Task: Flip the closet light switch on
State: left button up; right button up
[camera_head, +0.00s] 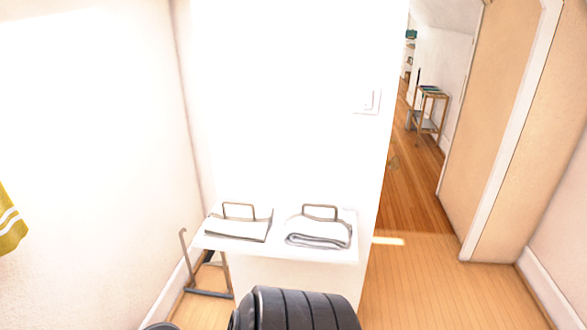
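A white light switch (368,101) is on the bright white wall (285,100), near that wall's right edge, right of the picture's middle. It is a pale plate with a rocker. Its on or off position is too small and washed out to tell. Neither of my grippers shows in the head view, so nothing of mine is seen near the switch.
A white shelf (280,248) with folded cloths (319,234) and metal handles juts out below the switch. Wooden floor (440,290) lies open at right, beside a doorway.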

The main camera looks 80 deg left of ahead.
aim_at(366, 94)
jog(key=u, duration=2.65)
